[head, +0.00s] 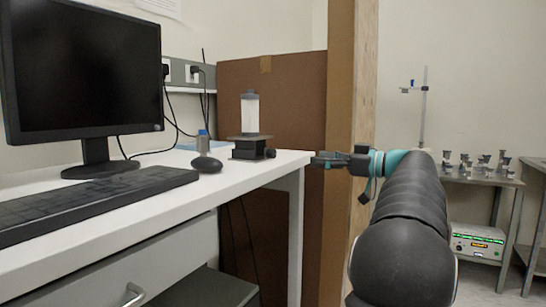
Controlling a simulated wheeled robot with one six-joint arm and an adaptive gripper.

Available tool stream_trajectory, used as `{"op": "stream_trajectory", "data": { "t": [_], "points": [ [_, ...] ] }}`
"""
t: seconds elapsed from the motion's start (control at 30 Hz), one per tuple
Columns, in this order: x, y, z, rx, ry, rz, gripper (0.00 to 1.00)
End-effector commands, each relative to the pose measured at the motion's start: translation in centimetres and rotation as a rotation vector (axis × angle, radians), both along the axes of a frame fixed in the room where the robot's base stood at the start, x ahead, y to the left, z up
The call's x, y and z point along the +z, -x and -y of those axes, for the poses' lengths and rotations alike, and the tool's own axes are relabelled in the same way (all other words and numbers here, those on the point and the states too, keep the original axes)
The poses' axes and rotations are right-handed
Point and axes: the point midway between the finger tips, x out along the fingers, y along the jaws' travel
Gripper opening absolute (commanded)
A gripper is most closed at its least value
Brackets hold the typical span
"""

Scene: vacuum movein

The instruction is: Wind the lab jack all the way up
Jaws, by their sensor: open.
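The lab jack (249,147) stands on the white desk near its right end. It is a small dark jack with a flat top plate, and its plates look close together. A dark round knob (270,153) sticks out on its right side. A clear cylinder with a grey cap (250,113) stands upright on the top plate. My gripper (316,160) is to the right of the jack, just past the desk's right edge, pointing left towards the knob. It is open and apart from the knob. The gap between its fingers is hard to see from here.
On the desk (130,215) are a monitor (82,70), a keyboard (90,200), a mouse (207,164) and a small blue-capped bottle (203,141) left of the jack. Brown panels (275,100) and a wooden post (345,90) stand behind. A steel table (470,178) with several small items is at right.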

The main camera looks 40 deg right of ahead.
Motion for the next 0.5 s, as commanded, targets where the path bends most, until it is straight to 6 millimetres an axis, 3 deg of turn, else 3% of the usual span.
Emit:
{"op": "stream_trajectory", "data": {
  "t": [0.5],
  "points": [
    [0.1, -8.6, -3.8, 0.007, -0.003, -0.001, 0.56]
  ]
}}
